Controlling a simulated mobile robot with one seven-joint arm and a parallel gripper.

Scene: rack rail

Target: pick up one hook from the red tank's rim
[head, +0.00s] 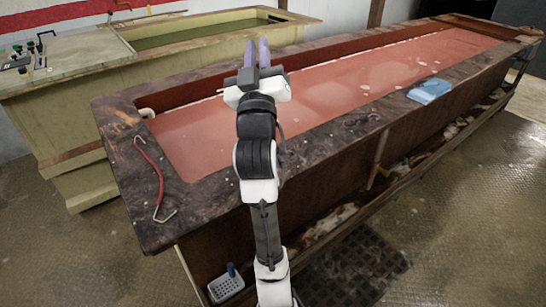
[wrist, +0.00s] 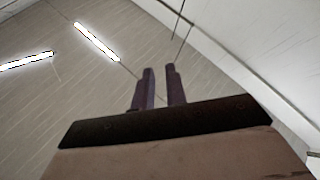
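The red tank (head: 222,78) is a long trough of reddish liquid with a wide, dark, stained rim. A hook with a red shaft and bare metal bent ends (head: 160,172) lies on the rim's near left corner. Small dark items (head: 362,119) lie on the front rim; they may be hooks, but are too small to tell. My gripper (head: 257,52) points upward above the tank, apart from the rim and the hook. Its two purple fingers stand apart with nothing between them, also in the wrist view (wrist: 159,90). The wrist view shows no hook.
A folded blue cloth (head: 430,91) lies on the rim at the right. A pale pipe end (head: 147,113) is at the tank's left inner corner. A yellowish tank (head: 82,105) stands behind. The wrist view shows ceiling lights (wrist: 97,41).

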